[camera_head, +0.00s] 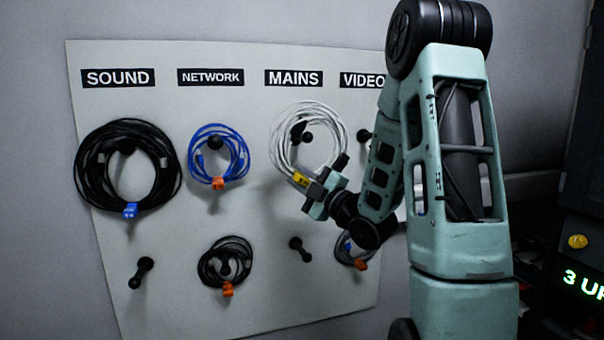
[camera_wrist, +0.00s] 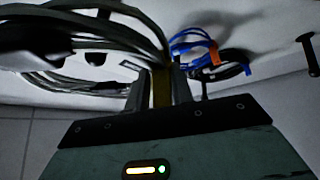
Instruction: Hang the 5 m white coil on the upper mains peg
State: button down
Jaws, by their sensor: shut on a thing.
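The white coil (camera_head: 279,145), with a yellow tag (camera_head: 300,179) at its lower edge, is upright under the MAINS label (camera_head: 294,78). Its ring surrounds the upper mains peg (camera_head: 303,137) in the head view; I cannot tell whether its weight rests on the peg. My gripper (camera_head: 310,188) is shut on the coil's bottom, by the tag. In the wrist view, the coil's cable strands (camera_wrist: 130,12) run up from between the fingers of my gripper (camera_wrist: 161,85). Dark plugs hang with the coil. The lower mains peg (camera_head: 298,246) is bare.
The pale board (camera_head: 200,120) also carries a large black coil (camera_head: 80,170) under SOUND, a blue coil (camera_head: 246,160) and a smaller black coil (camera_head: 204,270) under NETWORK, and a tagged coil (camera_head: 345,252) at lower right. The lower sound peg (camera_head: 140,272) is bare.

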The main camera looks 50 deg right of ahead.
jog(key=w+d+f, duration=0.4)
jog(key=w+d, duration=0.2)
jog(key=w, duration=0.4)
jog(key=shift+f, duration=0.25)
dwell(1.2)
jog(key=shift+f+b, duration=0.1)
jog(key=shift+b, duration=0.25)
jog(key=c, duration=1.1)
grip_release()
jog(key=shift+c, duration=0.2)
jog(key=shift+f, duration=0.1)
jog(key=b+v, duration=0.6)
jog(key=v, duration=1.1)
jog(key=shift+s, duration=0.2)
jog(key=shift+w, duration=0.1)
